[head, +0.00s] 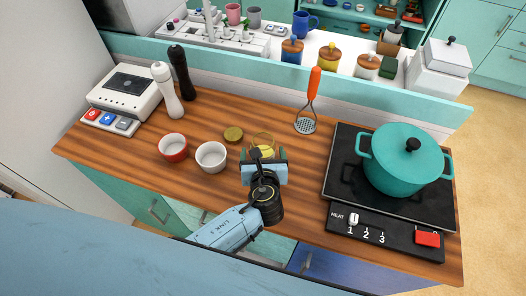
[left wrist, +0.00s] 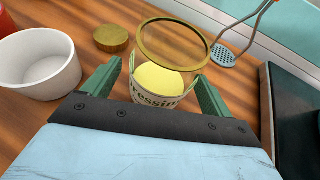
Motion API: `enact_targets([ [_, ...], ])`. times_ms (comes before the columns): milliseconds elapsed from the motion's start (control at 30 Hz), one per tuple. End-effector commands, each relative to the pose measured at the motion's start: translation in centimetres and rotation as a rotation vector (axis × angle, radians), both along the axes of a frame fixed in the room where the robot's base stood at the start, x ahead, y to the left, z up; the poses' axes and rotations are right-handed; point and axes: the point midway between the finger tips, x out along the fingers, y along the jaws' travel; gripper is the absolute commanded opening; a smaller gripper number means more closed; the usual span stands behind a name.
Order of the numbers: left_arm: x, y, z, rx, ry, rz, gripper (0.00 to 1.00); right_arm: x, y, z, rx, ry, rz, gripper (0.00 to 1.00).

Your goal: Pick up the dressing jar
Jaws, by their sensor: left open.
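The dressing jar (head: 264,142) stands on the wooden counter, in front of my left gripper (head: 264,165). In the left wrist view the jar (left wrist: 166,82) has a brass-coloured ring at its top, yellow contents and a pale label with partly hidden lettering. My left gripper (left wrist: 157,92) is open, with one green finger on each side of the jar's lower part. Whether the fingers touch it is unclear. The dark gripper body hides the jar's base. My right gripper is not in view.
A round brass-coloured lid (head: 233,134) lies left of the jar. A white bowl (head: 211,157) and a red bowl (head: 173,147) stand farther left. An orange-handled masher (head: 310,98) is behind right. A teal pot (head: 404,160) sits on the black hob (head: 343,180) at right.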

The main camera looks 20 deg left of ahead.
Motion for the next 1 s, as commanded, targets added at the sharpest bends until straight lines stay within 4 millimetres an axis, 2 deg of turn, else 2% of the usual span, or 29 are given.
enact_targets([
  [100,0.88,0.25,-0.53,-0.001,0.002,-0.001,0.85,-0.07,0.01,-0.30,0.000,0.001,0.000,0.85],
  [367,1.00,0.31,-0.54,-0.002,0.001,-0.001,0.84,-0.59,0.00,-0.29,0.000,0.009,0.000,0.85],
  [800,0.97,0.30,-0.54,-0.001,0.002,-0.001,0.26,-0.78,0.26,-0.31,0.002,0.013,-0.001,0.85],
  [1000,1.03,0.29,-0.44,-0.002,-0.001,-0.001,0.26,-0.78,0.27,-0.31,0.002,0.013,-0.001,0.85],
])
